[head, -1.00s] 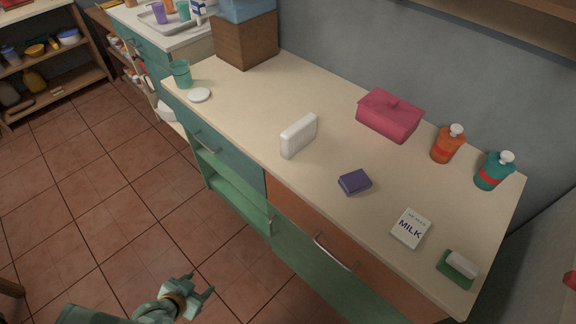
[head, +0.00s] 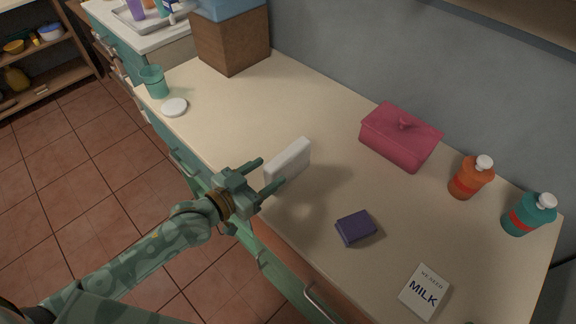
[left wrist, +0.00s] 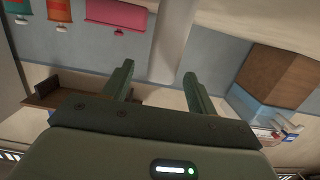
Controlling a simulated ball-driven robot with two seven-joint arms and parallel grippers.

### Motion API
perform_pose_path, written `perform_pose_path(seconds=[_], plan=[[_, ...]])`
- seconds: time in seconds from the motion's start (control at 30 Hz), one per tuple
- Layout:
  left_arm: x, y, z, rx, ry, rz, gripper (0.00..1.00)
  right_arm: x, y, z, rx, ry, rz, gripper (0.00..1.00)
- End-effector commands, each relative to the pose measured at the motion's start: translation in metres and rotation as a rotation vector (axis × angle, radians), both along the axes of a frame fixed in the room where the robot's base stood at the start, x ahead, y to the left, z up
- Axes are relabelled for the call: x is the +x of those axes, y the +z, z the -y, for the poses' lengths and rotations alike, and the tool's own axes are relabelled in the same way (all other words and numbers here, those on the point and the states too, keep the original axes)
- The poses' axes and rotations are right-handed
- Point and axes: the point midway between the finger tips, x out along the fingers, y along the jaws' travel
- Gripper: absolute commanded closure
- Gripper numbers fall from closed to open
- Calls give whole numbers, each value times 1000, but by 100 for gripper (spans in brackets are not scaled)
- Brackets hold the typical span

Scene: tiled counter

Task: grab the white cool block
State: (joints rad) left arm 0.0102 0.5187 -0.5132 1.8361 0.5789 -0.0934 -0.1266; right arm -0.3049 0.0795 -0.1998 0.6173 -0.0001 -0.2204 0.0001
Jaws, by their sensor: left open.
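The white cool block (head: 288,162) stands upright on the cream counter in the head view. It shows in the left wrist view as a pale upright shape (left wrist: 172,45) beyond my fingers, a little right of the middle of their gap. My left gripper (head: 266,176) is open and empty at the block's near left end, and its fingers point toward it. Its two fingers also show apart in the left wrist view (left wrist: 158,74). I cannot tell whether a finger touches the block. My right gripper is not in view.
A dark purple box (head: 356,228) and a milk card (head: 424,291) lie to the right. A pink lidded box (head: 400,140), an orange bottle (head: 468,180) and a teal bottle (head: 527,217) stand behind. A white disc (head: 174,107) and green cup (head: 154,83) are at left.

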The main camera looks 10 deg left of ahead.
Motion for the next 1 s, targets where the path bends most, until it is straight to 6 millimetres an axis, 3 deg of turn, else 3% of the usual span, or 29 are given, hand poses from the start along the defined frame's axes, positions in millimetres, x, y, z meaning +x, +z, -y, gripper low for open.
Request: perform_pose_path(seconds=[0.4, 0.67, 0.7, 0.9, 1.0], plan=[[45, -2, 27, 0, 0, 0, 42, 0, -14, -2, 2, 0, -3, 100], [50, -1, 30, 1, 0, 0, 42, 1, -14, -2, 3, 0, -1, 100], [50, -1, 30, 1, 0, 0, 45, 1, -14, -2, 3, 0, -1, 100], [49, -2, 30, 1, 0, 0, 100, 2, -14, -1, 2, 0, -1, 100], [50, 0, 30, 0, 0, 2, 100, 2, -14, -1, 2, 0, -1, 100]])
